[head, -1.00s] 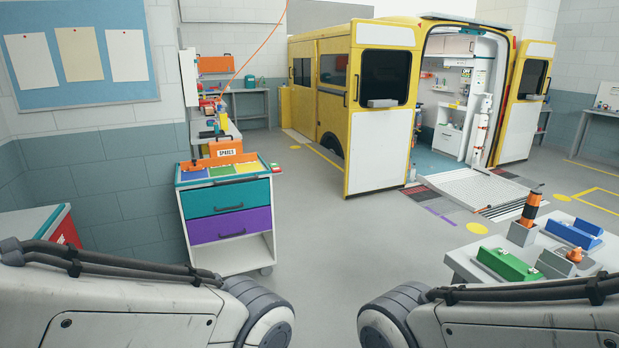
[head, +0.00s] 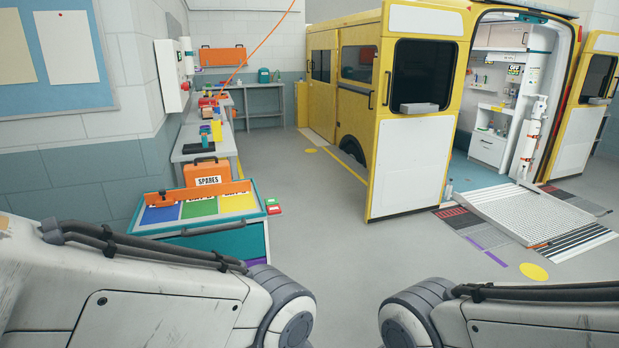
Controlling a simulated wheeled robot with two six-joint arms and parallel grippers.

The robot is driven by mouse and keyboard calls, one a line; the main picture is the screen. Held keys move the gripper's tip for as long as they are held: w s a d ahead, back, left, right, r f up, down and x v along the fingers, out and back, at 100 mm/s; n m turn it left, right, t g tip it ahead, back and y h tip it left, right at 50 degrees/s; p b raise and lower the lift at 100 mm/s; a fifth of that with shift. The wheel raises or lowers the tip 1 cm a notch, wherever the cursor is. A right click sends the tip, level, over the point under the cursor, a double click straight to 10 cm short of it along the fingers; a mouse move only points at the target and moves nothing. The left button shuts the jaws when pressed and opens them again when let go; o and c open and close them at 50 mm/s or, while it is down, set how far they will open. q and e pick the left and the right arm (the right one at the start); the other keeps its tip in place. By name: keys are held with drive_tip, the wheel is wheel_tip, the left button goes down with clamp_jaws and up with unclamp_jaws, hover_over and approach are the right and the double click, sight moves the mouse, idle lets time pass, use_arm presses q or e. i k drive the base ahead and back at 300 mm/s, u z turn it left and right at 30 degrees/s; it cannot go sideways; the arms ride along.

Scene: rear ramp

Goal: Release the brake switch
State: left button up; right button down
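I cannot make out a brake switch for certain in the head view. A white wall box (head: 172,75) with a small red spot on its side is on the left wall, above the workbench; I cannot tell if it is the switch. The yellow van (head: 410,130) stands with its rear open and a ramp (head: 520,214) lowered to the floor. Both of my arms show at the bottom of the view, but both grippers are out of view.
A teal cart (head: 235,240) with coloured top panels and an orange SPARES case (head: 206,173) stand close ahead on the left. A grey workbench (head: 191,141) runs along the left wall. The floor between the cart and the van is clear.

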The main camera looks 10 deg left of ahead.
sight(273, 206)
drive_tip(key=i, duration=2.4)
drive_tip(key=u, duration=1.4)
